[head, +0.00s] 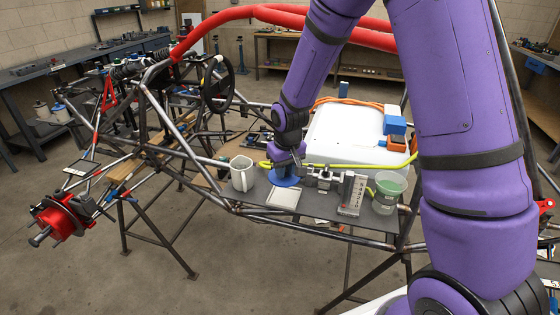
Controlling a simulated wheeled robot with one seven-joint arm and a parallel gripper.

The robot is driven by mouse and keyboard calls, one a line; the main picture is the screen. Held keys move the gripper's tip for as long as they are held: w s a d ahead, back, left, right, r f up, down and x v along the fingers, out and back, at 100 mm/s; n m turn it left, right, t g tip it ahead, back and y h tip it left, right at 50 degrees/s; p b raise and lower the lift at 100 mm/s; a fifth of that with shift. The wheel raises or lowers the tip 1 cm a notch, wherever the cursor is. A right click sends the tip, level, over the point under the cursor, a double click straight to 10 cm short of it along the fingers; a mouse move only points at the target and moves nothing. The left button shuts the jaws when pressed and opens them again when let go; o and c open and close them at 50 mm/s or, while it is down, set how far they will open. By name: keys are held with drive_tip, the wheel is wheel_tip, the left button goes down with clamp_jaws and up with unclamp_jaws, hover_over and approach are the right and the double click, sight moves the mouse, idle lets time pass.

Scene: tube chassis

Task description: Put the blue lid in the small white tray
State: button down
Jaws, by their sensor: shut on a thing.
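The blue lid (284,180) is a flat round disc at the end of my arm, in the middle of the head view. My gripper (289,168) is shut on it from above. The small white tray (283,198) lies on the dark shelf (318,215), just in front of the lid in the picture. The lid appears to be behind the tray's far edge. I cannot tell whether the lid touches the shelf or hangs a little above it. The fingertips are small and partly hidden by the wrist.
A white mug (241,174) stands left of the tray. A metal fixture (323,179), an upright labelled box (353,195) and a clear cup with green contents (388,192) stand to the right. A yellow hose (345,166) runs behind. Chassis tubes (300,232) edge the shelf.

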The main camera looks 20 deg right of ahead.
sight(287, 179)
drive_tip(key=shift+f, duration=2.8)
drive_tip(key=shift+f, duration=0.6)
drive_tip(key=c, duration=1.3)
unclamp_jaws()
drive_tip(key=shift+o, duration=0.2)
drive_tip(key=shift+r, duration=0.15)
drive_tip(key=shift+s+d+r, duration=0.1)
drive_tip(key=shift+s+r, duration=0.15)
drive_tip(key=shift+r, duration=1.55)
drive_tip(key=shift+s+r, duration=0.25)
drive_tip(key=shift+r, duration=1.5)
drive_tip(key=shift+s+d+r, duration=0.1)
drive_tip(key=shift+s+r, duration=0.15)
drive_tip(key=shift+r, duration=1.55)
